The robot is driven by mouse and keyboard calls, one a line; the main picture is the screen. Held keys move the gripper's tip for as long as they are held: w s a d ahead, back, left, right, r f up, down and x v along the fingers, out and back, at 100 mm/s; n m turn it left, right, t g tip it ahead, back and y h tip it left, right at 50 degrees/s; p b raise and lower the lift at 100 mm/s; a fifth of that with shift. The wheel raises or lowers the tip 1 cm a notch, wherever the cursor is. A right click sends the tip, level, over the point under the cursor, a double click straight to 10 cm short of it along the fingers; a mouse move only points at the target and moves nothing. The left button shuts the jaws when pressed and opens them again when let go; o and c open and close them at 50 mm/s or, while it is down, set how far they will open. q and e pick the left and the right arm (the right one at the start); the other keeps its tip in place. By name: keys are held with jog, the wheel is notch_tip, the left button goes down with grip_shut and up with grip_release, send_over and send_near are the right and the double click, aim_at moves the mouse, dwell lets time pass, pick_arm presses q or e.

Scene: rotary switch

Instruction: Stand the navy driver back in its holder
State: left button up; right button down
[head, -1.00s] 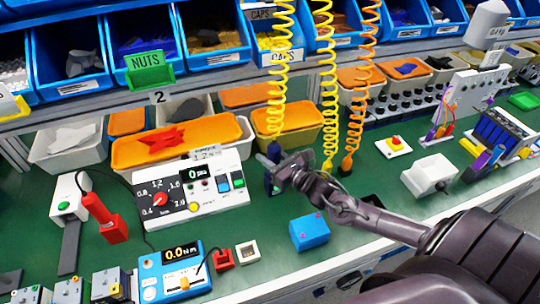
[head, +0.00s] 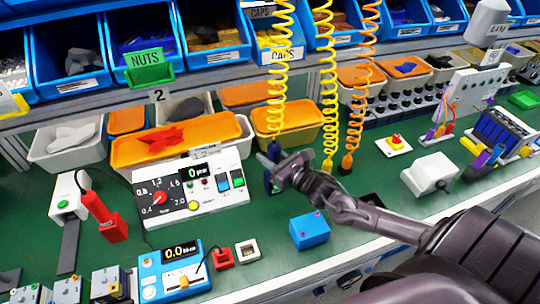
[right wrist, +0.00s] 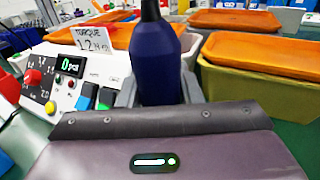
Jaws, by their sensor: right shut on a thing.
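The navy driver (head: 274,151) hangs on a yellow coiled cord at the middle of the bench. It is upright, and its thick navy body (right wrist: 157,65) fills the middle of the right wrist view. My right gripper (head: 274,172) is shut on the navy driver, with a finger on each side of its body. The driver's lower end is hidden behind the gripper in the wrist view. I cannot tell which item is its holder. My left gripper is not in view.
A white torque panel (head: 190,190) with a red knob stands left of the driver. A blue block (head: 310,231) lies in front. Yellow (head: 327,165) and orange (head: 347,160) coiled-cord tools are to the right. Orange-lidded bins (head: 287,117) stand behind. Green bench is clear between panel and block.

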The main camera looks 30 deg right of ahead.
jog(key=c, duration=0.9)
grip_release()
jog(key=shift+f, duration=0.1)
jog(key=shift+f, duration=0.1)
jog(key=shift+s+d, duration=0.1)
jog(key=shift+s, duration=0.45)
jog(key=shift+b+v, duration=0.3)
jog(key=shift+v, duration=3.1)
jog(key=shift+w, duration=0.1)
